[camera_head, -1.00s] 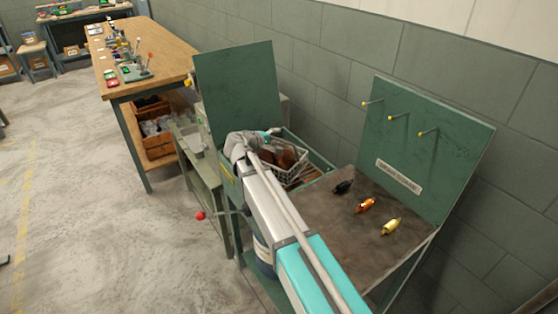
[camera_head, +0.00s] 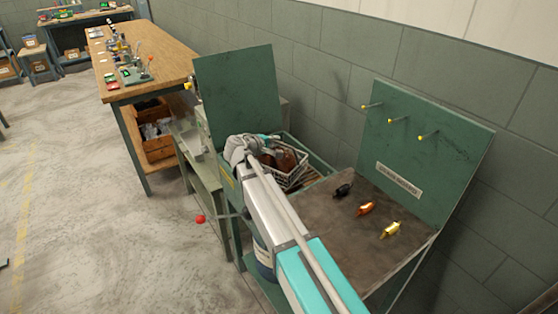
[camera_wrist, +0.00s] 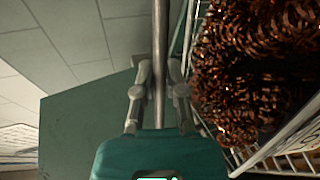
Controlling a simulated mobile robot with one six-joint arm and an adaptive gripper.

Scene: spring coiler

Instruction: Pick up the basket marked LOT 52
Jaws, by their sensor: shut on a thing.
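A white wire basket (camera_head: 292,178) filled with brown coils sits at the open green bin in the head view, just beyond the end of my arm. In the wrist view the basket (camera_wrist: 268,158) fills the right side, with coppery coiled springs inside and a pale plate on its wall. No lot marking can be read. My gripper (camera_wrist: 160,75) has its two fingers closed on a thin upright grey bar, which appears to be the basket's handle. In the head view my wrist hides the fingers. Whether the basket is clear of the bin floor cannot be told.
A green panel (camera_head: 240,95) stands behind the bin at left. To the right is a brown worktop (camera_head: 330,220) with black, orange and yellow small parts, below a pegged green board (camera_head: 425,150). A red knob (camera_head: 200,218) sticks out at the front.

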